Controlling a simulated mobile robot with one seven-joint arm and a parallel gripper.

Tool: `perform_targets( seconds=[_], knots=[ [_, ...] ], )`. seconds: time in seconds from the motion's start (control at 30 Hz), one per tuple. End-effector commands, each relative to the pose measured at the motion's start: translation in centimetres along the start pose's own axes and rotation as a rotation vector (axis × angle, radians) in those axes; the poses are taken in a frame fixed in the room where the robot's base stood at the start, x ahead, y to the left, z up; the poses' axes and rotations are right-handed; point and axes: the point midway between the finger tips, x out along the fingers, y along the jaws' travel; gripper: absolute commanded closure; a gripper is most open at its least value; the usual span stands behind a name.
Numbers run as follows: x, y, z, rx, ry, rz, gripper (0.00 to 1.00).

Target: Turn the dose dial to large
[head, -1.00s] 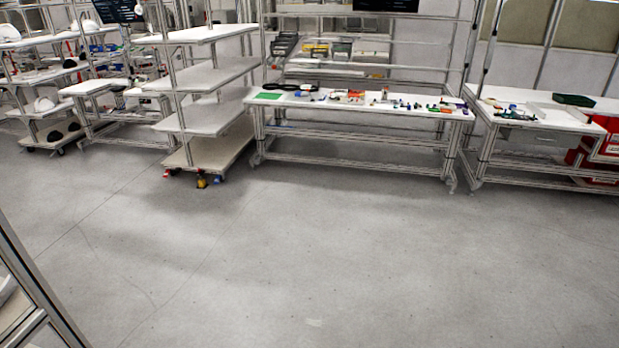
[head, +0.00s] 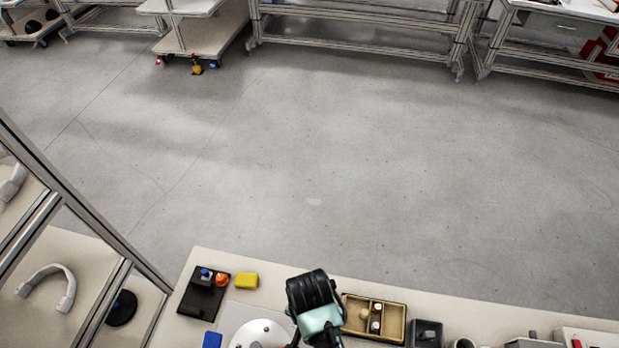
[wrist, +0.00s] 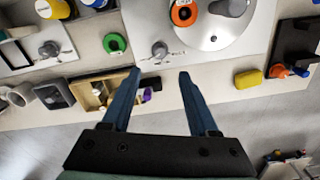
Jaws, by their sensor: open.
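A small grey knob (wrist: 160,50) with printed marks beside it is on a pale panel in the wrist view. A second grey knob (wrist: 49,48), also with marks, is on a pale panel at the left. I cannot read the lettering, so I cannot tell which is the dose dial or its setting. My gripper (wrist: 160,75) is open and empty. Its two blue fingers point toward the first knob, which shows just beyond the gap between the tips, apart from both. In the head view my arm hides the knobs.
A round metal plate (wrist: 215,25) carries an orange ring (wrist: 184,12). A green ring (wrist: 115,43) lies left of the first knob. A wooden tray (head: 347,319), a yellow block (head: 246,281) and a black stand (head: 190,302) line the bench edge. Open floor (head: 330,170) lies beyond.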

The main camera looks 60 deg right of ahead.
Motion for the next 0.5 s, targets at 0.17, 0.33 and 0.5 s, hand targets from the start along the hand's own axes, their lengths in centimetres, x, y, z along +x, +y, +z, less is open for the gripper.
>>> perform_targets(
  seconds=[0.17, 0.33, 0.5],
  knots=[
    [-1.9, 0.0, 0.0, 0.000, 0.001, -0.001, 0.40],
    [-2.5, 0.0, 0.0, 0.000, 0.000, 0.000, 0.40],
    [-2.5, 0.0, 0.0, 0.000, 0.000, 0.000, 0.40]
  ],
)
